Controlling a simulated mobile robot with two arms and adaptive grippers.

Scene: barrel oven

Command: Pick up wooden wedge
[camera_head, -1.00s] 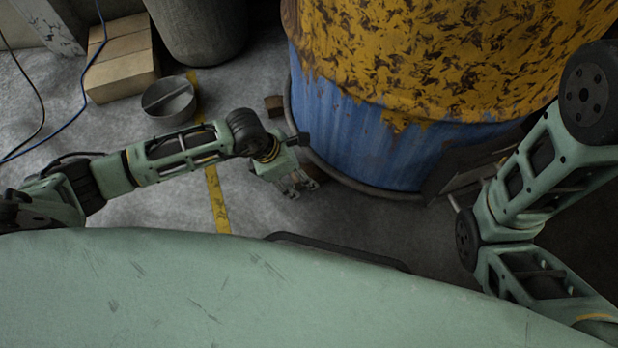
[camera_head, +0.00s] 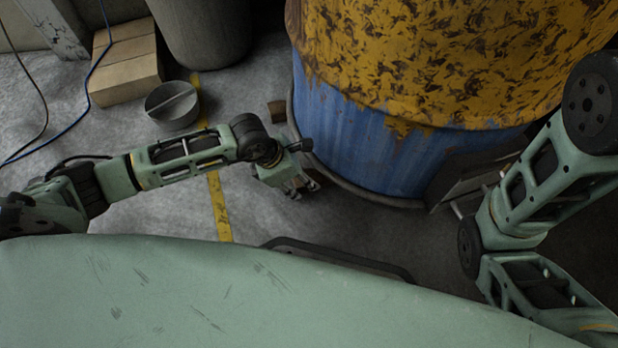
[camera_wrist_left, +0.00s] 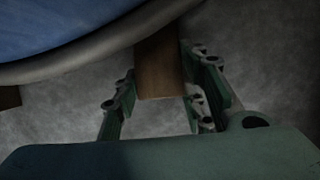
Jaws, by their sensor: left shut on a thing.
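The wooden wedge (camera_wrist_left: 160,68) is a brown block under the rim of the barrel's base in the left wrist view. My left gripper (camera_wrist_left: 161,100) is shut on it, one finger on each side of its near end. The wedge's far end runs under the barrel's rim and is hidden. In the head view my left gripper (camera_head: 303,187) is low beside the barrel's base, and the wedge is hard to make out there. My right arm shows at the right, but its gripper is out of sight.
The blue and yellow barrel (camera_head: 375,145) stands right of my left gripper. A second brown block (camera_head: 277,111) lies at its left base. A round metal container (camera_head: 172,106) and a cardboard box (camera_head: 125,62) stand farther left. Floor around the yellow line (camera_head: 218,205) is clear.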

